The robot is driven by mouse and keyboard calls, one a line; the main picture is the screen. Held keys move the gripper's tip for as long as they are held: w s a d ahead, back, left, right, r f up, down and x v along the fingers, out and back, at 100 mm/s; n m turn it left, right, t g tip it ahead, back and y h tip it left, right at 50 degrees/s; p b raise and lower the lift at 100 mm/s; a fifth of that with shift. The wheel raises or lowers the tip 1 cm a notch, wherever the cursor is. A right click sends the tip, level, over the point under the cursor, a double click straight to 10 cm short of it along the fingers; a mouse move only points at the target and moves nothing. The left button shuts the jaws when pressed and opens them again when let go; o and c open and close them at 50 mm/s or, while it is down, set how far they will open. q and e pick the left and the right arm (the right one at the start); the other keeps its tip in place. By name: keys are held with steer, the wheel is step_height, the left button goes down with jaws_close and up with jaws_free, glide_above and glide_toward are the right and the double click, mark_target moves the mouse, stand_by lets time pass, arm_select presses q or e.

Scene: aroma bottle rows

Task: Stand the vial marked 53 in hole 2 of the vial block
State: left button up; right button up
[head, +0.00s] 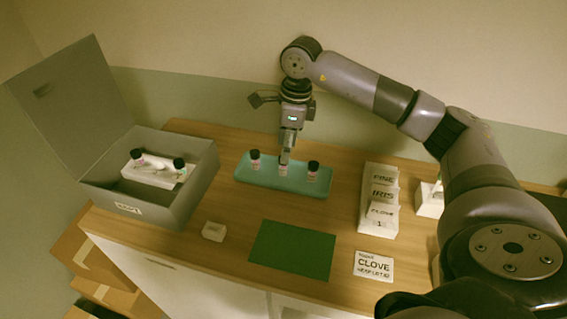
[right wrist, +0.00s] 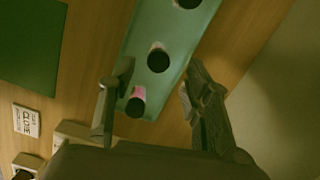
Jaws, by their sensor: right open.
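Three dark-capped vials stand on a teal tray: left (head: 255,160), middle (head: 283,170) and right (head: 313,171). Their numbers are too small to read, so I cannot tell which is 53. My right gripper (head: 286,158) is open and points down at the middle vial, hiding its cap. In the right wrist view, the middle vial (right wrist: 158,58) shows between the fingertips (right wrist: 160,66); I cannot tell whether they reach down around it. A white block (head: 157,174) in the grey box holds two vials (head: 138,156) (head: 180,166). Its hole numbers are unreadable. My left gripper is out of view.
The grey box (head: 190,199) stands open at the left, its lid raised. A green mat (head: 292,250), a small white block (head: 214,231) and a CLOVE card (head: 374,267) lie in front of the tray (head: 250,178). A lettered white stand (head: 379,222) is to the right.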

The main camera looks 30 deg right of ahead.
steer(key=f, duration=0.1)
steer(key=f+p, duration=0.2)
steer(key=shift+a+f, duration=0.3)
steer(key=shift+f, duration=0.05)
steer(key=shift+w+f, duration=0.15)
steer(key=shift+f, duration=0.45)
steer(key=shift+c, duration=0.5)
steer(key=c, duration=0.9)
steer(key=shift+o, duration=0.2)
steer(key=shift+r, duration=0.15)
steer(key=shift+r+b, duration=0.3)
steer(key=shift+r, duration=0.25)
step_height(320, 180, up, 19)
steer(key=b, duration=0.2)
